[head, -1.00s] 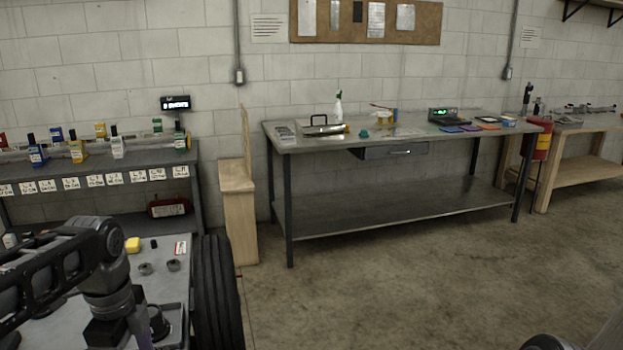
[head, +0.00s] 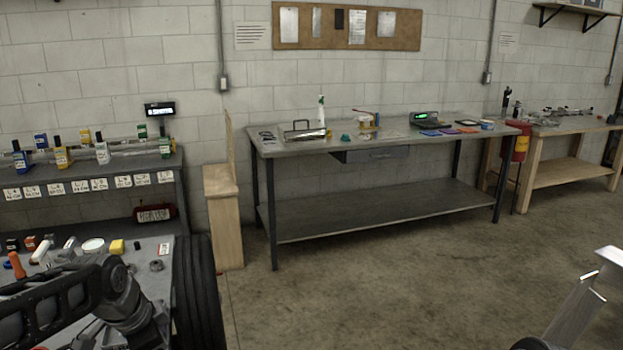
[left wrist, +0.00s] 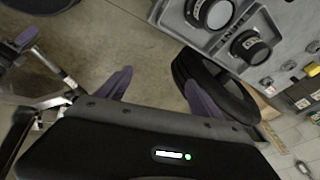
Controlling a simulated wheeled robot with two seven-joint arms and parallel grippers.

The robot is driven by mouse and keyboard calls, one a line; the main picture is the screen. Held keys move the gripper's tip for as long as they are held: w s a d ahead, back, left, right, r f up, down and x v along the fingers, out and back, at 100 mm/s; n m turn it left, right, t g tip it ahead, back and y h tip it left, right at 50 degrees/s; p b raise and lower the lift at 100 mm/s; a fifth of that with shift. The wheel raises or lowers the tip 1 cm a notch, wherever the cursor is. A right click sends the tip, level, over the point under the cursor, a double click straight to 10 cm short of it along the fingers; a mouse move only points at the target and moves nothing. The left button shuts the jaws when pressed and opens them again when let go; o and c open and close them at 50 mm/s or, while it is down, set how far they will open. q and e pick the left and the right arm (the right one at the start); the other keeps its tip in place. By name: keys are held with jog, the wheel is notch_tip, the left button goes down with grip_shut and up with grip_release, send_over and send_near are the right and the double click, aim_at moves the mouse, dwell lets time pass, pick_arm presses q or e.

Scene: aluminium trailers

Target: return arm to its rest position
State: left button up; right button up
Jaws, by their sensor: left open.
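My left arm (head: 85,295) is bent across the lower left of the head view, over a grey top with a black tyre beside it; its gripper is not clear there. In the left wrist view my left gripper (left wrist: 158,84) has its two purple fingers spread apart. Nothing is between them; bare concrete floor shows behind. My right gripper is in neither view.
A steel workbench (head: 360,144) stands at the back wall. A silver frame (head: 580,305) is at lower right. Floor between is clear.

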pick_arm(q)
jog(key=s+d+f+n+h, duration=0.1)
jog(key=d+f+n, duration=0.35)
jog(key=f, duration=0.35)
jog(key=s+d+f+n+t+h, duration=0.1)
jog(key=d+f+n, duration=0.3)
jog(key=f, duration=0.5)
jog(key=s+d+f+n+h, duration=0.1)
jog(key=d+f+n, duration=0.1)
jog(key=d+f, duration=0.5)
jog(key=s+d+f+n+g, duration=0.1)
jog(key=s+d+f+g, duration=0.1)
jog(key=s+f, duration=0.5)
jog(key=s+d+f+n+g, duration=0.1)
jog(key=s+d+f, duration=0.3)
jog(key=s, duration=0.9)
notch_tip(320, 180, down, 3)
jog(key=shift+s+f+g, duration=0.15)
jog(key=shift+s+g, duration=0.15)
jog(key=shift+g, duration=0.4)
